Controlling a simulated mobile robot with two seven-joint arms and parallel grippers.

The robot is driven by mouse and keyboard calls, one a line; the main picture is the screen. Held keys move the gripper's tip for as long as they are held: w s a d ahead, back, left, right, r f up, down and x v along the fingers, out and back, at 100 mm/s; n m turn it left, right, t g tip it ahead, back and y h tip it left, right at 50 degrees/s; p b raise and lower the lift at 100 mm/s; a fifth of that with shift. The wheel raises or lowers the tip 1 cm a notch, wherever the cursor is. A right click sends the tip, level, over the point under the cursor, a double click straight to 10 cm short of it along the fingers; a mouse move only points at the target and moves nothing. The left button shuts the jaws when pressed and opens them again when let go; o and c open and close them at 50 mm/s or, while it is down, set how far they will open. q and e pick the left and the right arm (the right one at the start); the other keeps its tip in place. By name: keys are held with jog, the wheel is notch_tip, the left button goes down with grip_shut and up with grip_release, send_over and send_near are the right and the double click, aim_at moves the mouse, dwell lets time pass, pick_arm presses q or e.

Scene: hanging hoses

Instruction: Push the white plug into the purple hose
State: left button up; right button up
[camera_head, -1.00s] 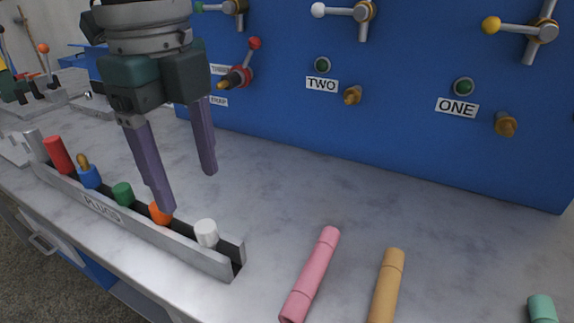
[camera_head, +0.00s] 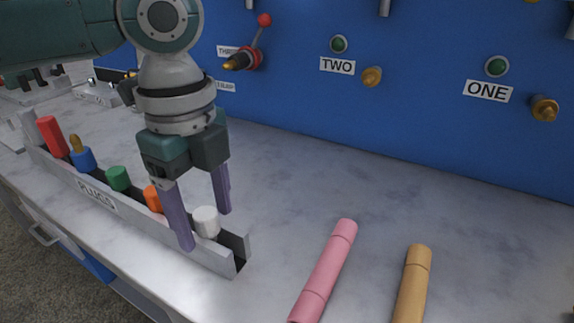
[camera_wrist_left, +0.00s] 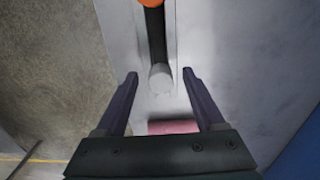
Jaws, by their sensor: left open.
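The white plug (camera_head: 206,217) stands at the right end of the grey plug rack (camera_head: 217,262), and it also shows in the left wrist view (camera_wrist_left: 160,79). My left gripper (camera_head: 206,229) is open and points down at this end of the rack. In the left wrist view the plug lies between the two fingertips (camera_wrist_left: 160,75), with a gap on each side. How far the tips reach down beside it is hard to tell. No purple hose shows. My right gripper is not in view.
The rack also holds an orange plug (camera_head: 154,197), a green one (camera_head: 118,178), a blue one (camera_head: 83,158) and a red one (camera_head: 53,137). A pink hose (camera_head: 324,272) and a tan hose (camera_head: 412,287) lie right of the rack. The blue panel (camera_head: 430,50) stands behind.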

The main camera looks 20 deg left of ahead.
pick_arm(q)
grip_shut()
dwell(0.6)
